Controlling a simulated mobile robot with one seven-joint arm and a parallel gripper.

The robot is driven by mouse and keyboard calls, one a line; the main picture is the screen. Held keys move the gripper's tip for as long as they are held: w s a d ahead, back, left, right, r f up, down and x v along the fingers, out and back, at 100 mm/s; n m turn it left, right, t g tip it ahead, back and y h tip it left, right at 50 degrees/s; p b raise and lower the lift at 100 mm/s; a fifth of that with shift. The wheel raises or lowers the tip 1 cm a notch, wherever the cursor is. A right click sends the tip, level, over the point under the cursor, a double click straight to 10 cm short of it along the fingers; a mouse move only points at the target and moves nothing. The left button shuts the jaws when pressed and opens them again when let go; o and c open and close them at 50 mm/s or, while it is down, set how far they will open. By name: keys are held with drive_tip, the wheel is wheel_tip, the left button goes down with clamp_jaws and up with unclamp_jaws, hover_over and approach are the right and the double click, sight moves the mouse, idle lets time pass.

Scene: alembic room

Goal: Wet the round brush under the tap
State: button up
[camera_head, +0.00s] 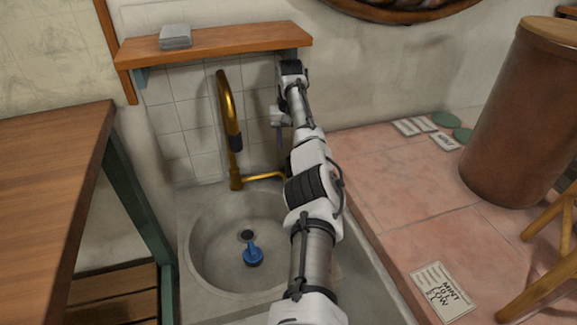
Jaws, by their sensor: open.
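A small blue object with a rounded end, which looks like the round brush (253,256), is in the round grey sink basin (213,268). A dark round spot at its upper end could be the drain or part of it; I cannot tell. The gold tap (228,115) rises behind the basin, with a dark band partway up and a gold lever at its base. My gripper (279,140) hangs to the right of the tap, above the basin's back edge. It is open, small in view and partly hidden by my arm. The brush is apart from it, below.
A wooden shelf (225,44) with a grey folded cloth (175,37) is above the tap. A wooden table (50,190) stands at left. The pink tiled counter (400,195) at right holds cards, green discs and a large brown cylinder (520,120). My arm crosses the sink's right side.

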sight(290, 168)
wheel_tip(290, 168, down, 12)
drive_tip(key=shift+r+b, duration=0.15)
drive_tip(key=shift+b, duration=0.3)
clamp_jaws()
